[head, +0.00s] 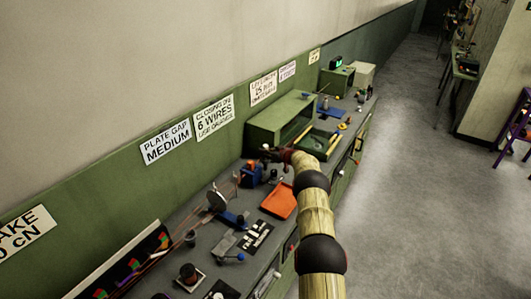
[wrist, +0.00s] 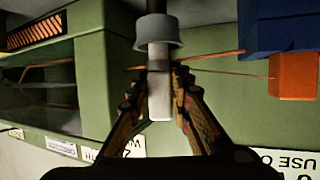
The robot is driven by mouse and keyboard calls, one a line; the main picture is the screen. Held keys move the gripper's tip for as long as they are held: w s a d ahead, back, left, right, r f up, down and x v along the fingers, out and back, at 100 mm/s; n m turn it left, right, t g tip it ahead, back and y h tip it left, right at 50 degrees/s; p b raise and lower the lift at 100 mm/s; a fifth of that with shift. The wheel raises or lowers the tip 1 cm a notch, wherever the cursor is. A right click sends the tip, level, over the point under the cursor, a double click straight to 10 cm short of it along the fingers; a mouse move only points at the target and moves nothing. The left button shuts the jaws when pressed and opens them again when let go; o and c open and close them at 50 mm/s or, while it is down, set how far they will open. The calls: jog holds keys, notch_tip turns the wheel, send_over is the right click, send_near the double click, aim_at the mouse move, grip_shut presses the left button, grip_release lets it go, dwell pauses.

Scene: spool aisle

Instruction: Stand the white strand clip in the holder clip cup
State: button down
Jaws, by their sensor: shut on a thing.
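In the wrist view my gripper (wrist: 160,88) is shut on the white strand clip (wrist: 159,98), with a finger on each side of its pale body. A grey stem and a wider grey ring (wrist: 158,32) show beyond the fingertips, in line with the clip. I cannot tell whether this ring belongs to the clip or is the holder clip cup. In the head view my gripper (head: 268,154) is over the bench, in front of the green shelf box and close to a blue block (head: 250,174). The clip is too small to make out clearly there.
The green shelf box (head: 283,117) stands against the wall behind my gripper. An orange tray (head: 280,201) lies on the bench in front. Blue (wrist: 280,28) and orange (wrist: 295,76) blocks are at the wrist view's upper right. The floor (head: 410,190) to the right is clear.

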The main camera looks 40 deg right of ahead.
jog(key=shift+f+b, duration=0.35)
jog(key=shift+f, duration=0.1)
dwell(0.4)
jog(key=c, duration=1.7)
grip_release()
jog(key=shift+o, duration=0.8)
jog(key=v, duration=1.2)
